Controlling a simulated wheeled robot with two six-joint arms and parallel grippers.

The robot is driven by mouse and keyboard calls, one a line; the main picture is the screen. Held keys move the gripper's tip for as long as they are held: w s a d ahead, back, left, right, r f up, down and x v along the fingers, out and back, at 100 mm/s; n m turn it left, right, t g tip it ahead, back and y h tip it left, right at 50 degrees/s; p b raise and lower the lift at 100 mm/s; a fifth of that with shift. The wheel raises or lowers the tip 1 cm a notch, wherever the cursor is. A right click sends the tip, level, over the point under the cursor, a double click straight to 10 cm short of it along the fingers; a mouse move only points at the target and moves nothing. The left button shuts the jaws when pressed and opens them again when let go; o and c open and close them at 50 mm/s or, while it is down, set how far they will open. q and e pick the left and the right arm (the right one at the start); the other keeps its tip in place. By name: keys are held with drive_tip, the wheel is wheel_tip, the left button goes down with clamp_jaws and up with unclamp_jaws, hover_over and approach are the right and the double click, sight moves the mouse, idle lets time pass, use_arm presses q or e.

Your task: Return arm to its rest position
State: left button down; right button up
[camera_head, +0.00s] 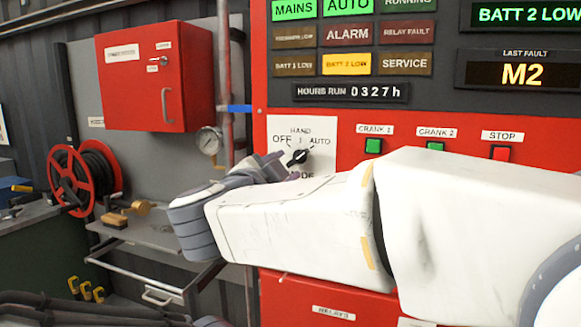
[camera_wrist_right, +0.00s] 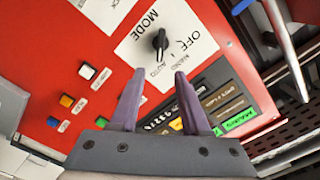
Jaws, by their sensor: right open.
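My right arm (camera_head: 290,228) reaches across the head view from the right, in front of the red panel. My right gripper (camera_wrist_right: 159,74) is open, with its two purple fingers apart and nothing between them. In the head view, the gripper (camera_head: 275,168) is just below and left of the black mode knob (camera_head: 298,157). In the wrist view, the knob (camera_wrist_right: 160,42) sits on a white OFF/HAND/AUTO plate (camera_wrist_right: 190,22), beyond the fingertips and apart from them. Its exact setting is hard to tell. My left gripper is not seen.
Green crank buttons (camera_head: 374,146) and a red stop button (camera_head: 501,153) sit right of the knob. A pressure gauge (camera_head: 209,141), vertical pipe (camera_head: 225,80), red box (camera_head: 155,77) and hose reel (camera_head: 84,178) stand left. A metal shelf (camera_head: 150,236) lies below them.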

idle(0.3)
drive_tip(key=w+d+f+n+g+y, duration=0.1)
drive_tip(key=w+d+f+n+y, duration=0.3)
drive_tip(key=f, duration=0.4)
drive_tip(key=w+d+f+n+g+y, duration=0.1)
drive_tip(key=f+n+g+y, duration=0.15)
drive_tip(key=f+n, duration=0.4)
drive_tip(key=s+d+f+n+g, duration=0.2)
drive_tip(key=s+d+f+g, duration=0.3)
drive_tip(key=s+d+f, duration=0.45)
drive_tip(key=s+d+f+n+g, duration=0.1)
drive_tip(key=s+d+f+g, duration=0.5)
drive_tip(key=s+f, duration=0.65)
drive_tip(key=s+a+r+n+g+p, duration=0.1)
drive_tip(key=s+a+r+n+p, duration=0.1)
drive_tip(key=s+a, duration=0.4)
drive_tip(key=s+a+r+n+g+p, duration=0.1)
drive_tip(key=s+a+r+n+p, duration=0.1)
drive_tip(key=s+a+r+n, duration=0.3)
drive_tip(key=s+a+r, duration=0.1)
drive_tip(key=a, duration=0.1)
drive_tip(key=shift+s+a+g, duration=0.25)
drive_tip(key=shift+a+g, duration=0.1)
